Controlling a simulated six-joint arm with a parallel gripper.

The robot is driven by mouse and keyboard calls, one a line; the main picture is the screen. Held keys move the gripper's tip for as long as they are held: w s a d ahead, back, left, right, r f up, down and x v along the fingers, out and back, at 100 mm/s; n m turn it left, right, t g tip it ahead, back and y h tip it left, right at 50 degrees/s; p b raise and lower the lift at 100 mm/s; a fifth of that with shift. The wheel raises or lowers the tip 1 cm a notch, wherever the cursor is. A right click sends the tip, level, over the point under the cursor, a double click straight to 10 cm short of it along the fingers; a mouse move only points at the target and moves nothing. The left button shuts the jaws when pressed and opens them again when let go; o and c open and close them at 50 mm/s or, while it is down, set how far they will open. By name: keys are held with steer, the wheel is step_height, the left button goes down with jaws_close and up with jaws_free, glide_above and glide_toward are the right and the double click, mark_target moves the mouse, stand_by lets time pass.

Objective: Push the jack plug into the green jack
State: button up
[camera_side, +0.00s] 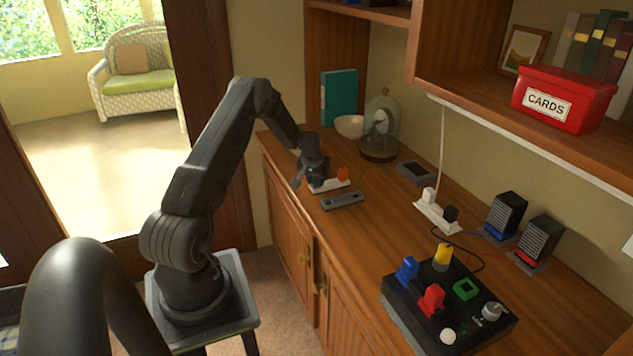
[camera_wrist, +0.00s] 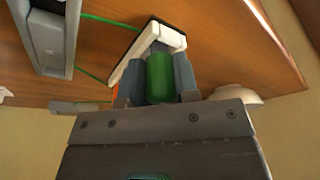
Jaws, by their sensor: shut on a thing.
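My gripper (camera_side: 311,176) is at the far end of the desk, over a white strip (camera_side: 330,186). In the wrist view my gripper (camera_wrist: 160,78) is shut on a green jack plug (camera_wrist: 160,80), held between its fingers. The plug's tip is against or in the white strip (camera_wrist: 128,72); I cannot tell which. A green cord runs near the strip. The green jack (camera_side: 466,289) is a square socket on the black box (camera_side: 400,316) at the near right, far from my gripper. The plug is mostly hidden in the side view.
An orange plug (camera_side: 343,174) is on the white strip. A glass dome (camera_side: 380,130), a power strip (camera_side: 437,211) and two speakers (camera_side: 506,215) stand towards the wall.

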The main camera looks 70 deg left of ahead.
steer(key=shift+r, duration=0.8)
steer(key=shift+r, duration=2.35)
steer(key=shift+r, duration=0.15)
steer(key=shift+r, duration=0.4)
step_height(320, 180, up, 12)
steer(key=w+d, duration=0.4)
steer(key=d, duration=1.5)
steer(key=w+d, duration=0.4)
steer(key=d, duration=1.4)
steer(key=w+d, duration=0.3)
steer(key=d, duration=1.6)
steer(key=shift+w+d+f, duration=0.15)
steer(key=shift+f, duration=1.15)
steer(key=shift+w+d+f, duration=0.1)
steer(key=shift+f, duration=1.15)
